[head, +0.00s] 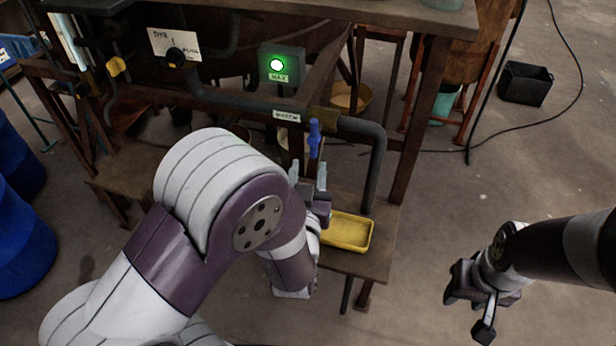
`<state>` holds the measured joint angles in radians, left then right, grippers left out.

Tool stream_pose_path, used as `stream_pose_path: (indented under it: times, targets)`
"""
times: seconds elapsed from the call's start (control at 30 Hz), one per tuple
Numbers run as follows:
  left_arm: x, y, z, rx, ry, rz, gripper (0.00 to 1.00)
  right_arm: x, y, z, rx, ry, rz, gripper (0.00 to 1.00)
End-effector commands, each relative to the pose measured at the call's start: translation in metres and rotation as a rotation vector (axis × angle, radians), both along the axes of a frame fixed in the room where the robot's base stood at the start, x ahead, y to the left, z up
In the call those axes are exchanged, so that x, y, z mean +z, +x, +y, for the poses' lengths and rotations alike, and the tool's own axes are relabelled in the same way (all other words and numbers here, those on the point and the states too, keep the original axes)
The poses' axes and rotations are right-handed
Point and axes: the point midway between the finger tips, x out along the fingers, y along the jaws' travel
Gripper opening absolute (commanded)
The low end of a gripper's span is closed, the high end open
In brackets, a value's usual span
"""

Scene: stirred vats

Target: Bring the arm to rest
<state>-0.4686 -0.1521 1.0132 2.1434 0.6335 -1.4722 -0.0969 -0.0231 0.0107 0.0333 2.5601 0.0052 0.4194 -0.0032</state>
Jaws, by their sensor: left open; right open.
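My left gripper (309,177) is in the middle of the head view, in front of the pipework. Its fingers point up toward a blue valve handle (314,138) on the dark pipe. The fingertips appear just below the handle, and I cannot tell whether they touch it. The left gripper is open and nothing shows between its fingers. My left arm hides part of the bench behind it. My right gripper (467,307) is at the lower right, over bare floor. It is open, with nothing seen in it.
A yellow tray (347,232) sits on a low wooden stand under the pipe outlet (367,205). A box with a lit green lamp (277,65) is above. Blue barrels (22,240) stand at left. A black crate (525,83) and cable lie at right. Floor at right is otherwise clear.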

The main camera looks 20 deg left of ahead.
Motion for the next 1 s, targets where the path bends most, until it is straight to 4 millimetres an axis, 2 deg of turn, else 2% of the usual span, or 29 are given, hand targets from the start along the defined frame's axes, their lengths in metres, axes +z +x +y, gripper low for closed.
stream_pose_path:
  times: [0.47, 0.57, 0.67, 0.7, 0.77, 0.8, 0.9, 1.0]
  targets:
    - [0.000, -0.001, 0.000, 0.000, -0.002, 0.003, 0.43, 0.000, 0.000, 0.000, 0.000, 0.000, 0.000, 0.43]
    - [-0.019, -0.002, -0.004, -0.018, -0.023, 0.093, 0.43, 0.000, 0.000, 0.000, 0.000, 0.000, 0.000, 0.43]
    - [-0.070, -0.014, -0.023, -0.110, -0.062, 0.375, 0.43, 0.000, 0.000, 0.000, 0.000, 0.000, 0.000, 0.43]
    - [-0.089, -0.025, -0.034, -0.161, -0.078, 0.520, 0.43, 0.000, 0.000, 0.000, 0.000, 0.000, 0.000, 0.43]
    - [-0.112, -0.046, -0.044, -0.224, -0.096, 0.751, 0.43, -0.001, 0.000, 0.000, 0.000, 0.000, 0.000, 0.43]
    - [-0.121, -0.064, -0.045, -0.255, -0.098, 0.900, 0.43, -0.002, 0.000, 0.000, 0.000, 0.000, 0.000, 0.43]
    - [-0.126, -0.111, -0.030, -0.285, -0.081, 1.234, 0.43, -0.005, 0.000, 0.000, 0.000, 0.000, 0.000, 0.43]
    - [-0.111, -0.148, 0.004, -0.253, -0.055, 1.471, 0.43, -0.008, 0.000, 0.000, 0.000, 0.000, 0.000, 0.43]
